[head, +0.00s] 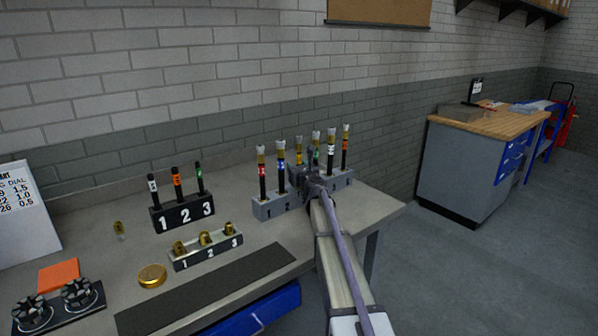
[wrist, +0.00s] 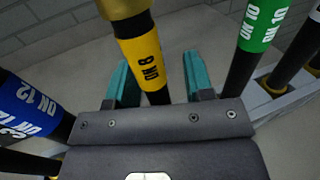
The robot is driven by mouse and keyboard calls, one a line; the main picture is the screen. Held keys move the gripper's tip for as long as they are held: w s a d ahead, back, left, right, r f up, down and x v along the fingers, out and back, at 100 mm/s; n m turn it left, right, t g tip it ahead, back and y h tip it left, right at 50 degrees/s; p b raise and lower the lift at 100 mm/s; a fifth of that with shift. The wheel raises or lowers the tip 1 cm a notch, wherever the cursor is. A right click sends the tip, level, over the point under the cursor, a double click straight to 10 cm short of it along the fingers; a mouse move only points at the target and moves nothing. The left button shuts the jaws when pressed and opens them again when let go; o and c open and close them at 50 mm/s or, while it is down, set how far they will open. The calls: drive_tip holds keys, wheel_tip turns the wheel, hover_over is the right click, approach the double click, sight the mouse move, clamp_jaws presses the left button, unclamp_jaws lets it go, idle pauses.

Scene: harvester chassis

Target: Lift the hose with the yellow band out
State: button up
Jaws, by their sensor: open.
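The hose with the yellow band (wrist: 143,62), marked DN 8, stands upright between the two teal fingers of my gripper (wrist: 158,66) in the wrist view. The fingers are open, one on each side of it, with a visible gap on both sides. Its brass-coloured upper fitting (wrist: 122,8) shows above the band. In the head view my gripper (head: 312,178) is at the rack of hoses and partly hides the yellow-banded hose and its neighbours. The lower end of the hose is hidden behind my gripper.
A blue-banded hose (wrist: 32,105) stands close on the left and a green-banded hose (wrist: 262,25) close on the right. The grey rack (head: 270,208) also holds red-, white- and orange-banded hoses. A numbered black stand (head: 183,214) with three black tubes is on the bench further left.

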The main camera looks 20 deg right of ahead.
drive_tip(key=shift+s, duration=0.1)
clamp_jaws()
idle(0.5)
